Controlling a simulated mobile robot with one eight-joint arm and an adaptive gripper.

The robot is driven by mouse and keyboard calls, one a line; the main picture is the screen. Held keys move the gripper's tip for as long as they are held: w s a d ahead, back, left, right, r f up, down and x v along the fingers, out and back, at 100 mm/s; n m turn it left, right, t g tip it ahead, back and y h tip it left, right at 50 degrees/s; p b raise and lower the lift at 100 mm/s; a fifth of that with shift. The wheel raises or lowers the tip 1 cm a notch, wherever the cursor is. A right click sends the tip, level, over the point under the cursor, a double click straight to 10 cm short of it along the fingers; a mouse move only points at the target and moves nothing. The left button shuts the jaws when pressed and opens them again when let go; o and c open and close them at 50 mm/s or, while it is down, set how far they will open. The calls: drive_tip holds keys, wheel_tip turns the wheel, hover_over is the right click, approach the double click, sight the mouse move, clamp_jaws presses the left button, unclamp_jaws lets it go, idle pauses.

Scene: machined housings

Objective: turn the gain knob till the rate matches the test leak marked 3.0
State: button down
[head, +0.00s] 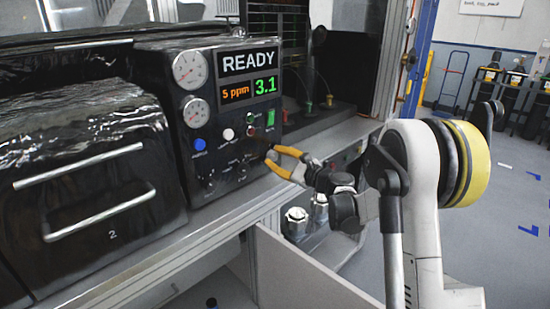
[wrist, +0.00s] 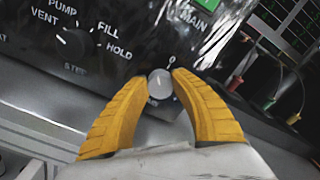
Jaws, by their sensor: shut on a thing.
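The black leak tester (head: 222,115) stands on the bench in the head view. Its display reads READY, with 5 ppm in orange and 3.1 in green (head: 265,85). My gripper (head: 272,153) reaches its lower right front with yellow fingers. In the wrist view the fingertips of my gripper (wrist: 162,80) are shut on a small round silver knob (wrist: 160,84), one finger on each side. A pointer line shows on its face. The label under the knob is mostly hidden, and a 0 mark shows above it.
Left of the held knob is a black selector (wrist: 75,42) marked PUMP, VENT, FILL, HOLD and a partly readable TEST. A green MAIN switch (head: 270,119) is above. A black drawer unit (head: 85,180) stands at left. Cables with coloured plugs (wrist: 268,103) are at right.

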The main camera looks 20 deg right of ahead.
drive_tip(key=shift+n, duration=0.5)
drive_tip(key=c, duration=1)
unclamp_jaws()
drive_tip(key=v, duration=1.2)
